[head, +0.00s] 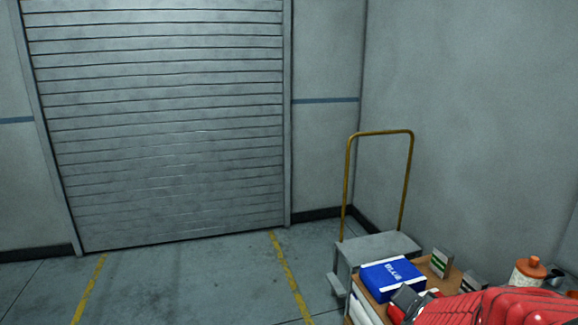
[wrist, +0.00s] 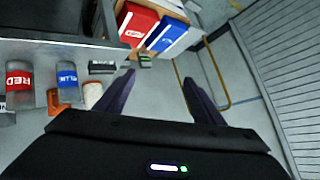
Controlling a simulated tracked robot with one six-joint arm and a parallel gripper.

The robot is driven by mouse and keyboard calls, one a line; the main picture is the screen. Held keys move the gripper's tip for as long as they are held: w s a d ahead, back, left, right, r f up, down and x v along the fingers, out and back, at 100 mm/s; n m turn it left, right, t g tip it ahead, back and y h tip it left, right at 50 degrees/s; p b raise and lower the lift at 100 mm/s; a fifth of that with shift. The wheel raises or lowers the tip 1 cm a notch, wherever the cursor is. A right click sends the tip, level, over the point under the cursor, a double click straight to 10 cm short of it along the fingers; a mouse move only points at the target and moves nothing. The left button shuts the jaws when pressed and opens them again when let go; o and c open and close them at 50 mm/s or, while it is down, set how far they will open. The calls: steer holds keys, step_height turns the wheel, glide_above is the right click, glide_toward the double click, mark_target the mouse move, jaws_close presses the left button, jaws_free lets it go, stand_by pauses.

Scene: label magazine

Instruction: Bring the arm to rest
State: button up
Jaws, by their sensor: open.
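My gripper (wrist: 158,77) shows in the wrist view with its two dark fingers spread apart. In the head view my red arm reaches in from the lower right corner, over the near part of a brown-topped surface. The gripper's fingers cannot be made out there.
A trolley (head: 378,247) is behind. The wrist view shows a red box (wrist: 137,24) and bottles labelled RED (wrist: 19,85) and BLUE (wrist: 68,80). Floor left is clear.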

steer(key=s+a+r+n+y, duration=0.2)
steer(key=s+a+r+n, duration=0.1)
steer(key=a, duration=0.4)
steer(key=s+a+r+n+y, duration=0.2)
steer(key=s+a+r+n, duration=0.1)
steer(key=a, duration=0.4)
steer(key=s+a+r+n+g, duration=0.1)
steer(key=s+a+n+g, duration=0.1)
steer(key=s, duration=0.5)
steer(key=s+a+r+n+g, duration=0.1)
steer(key=s+a+n, duration=0.2)
steer(key=s, duration=0.5)
steer(key=shift+r+g+y, duration=0.35)
steer(key=shift+g+y, duration=0.05)
steer(key=shift+a, duration=0.1)
